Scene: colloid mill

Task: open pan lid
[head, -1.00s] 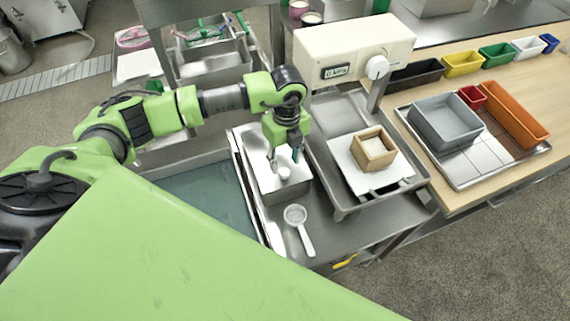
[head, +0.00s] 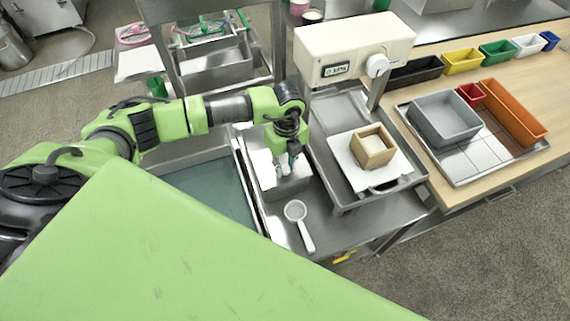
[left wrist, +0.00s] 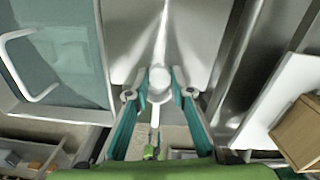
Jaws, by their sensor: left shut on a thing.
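A steel rectangular pan (head: 285,191) stands on the counter left of the scale. The pan lid (left wrist: 130,40) is a shiny steel plate that fills the upper middle of the left wrist view. In the head view my fingers hide the knob. I cannot tell for sure whether the lid is clear of the pan. My right gripper is not in view.
A white strainer (head: 295,211) lies in front of the pan. To the right, a wooden box (head: 372,154) stands on a white board by the scale (head: 355,50). A tray (head: 470,180) of bins is farther right.

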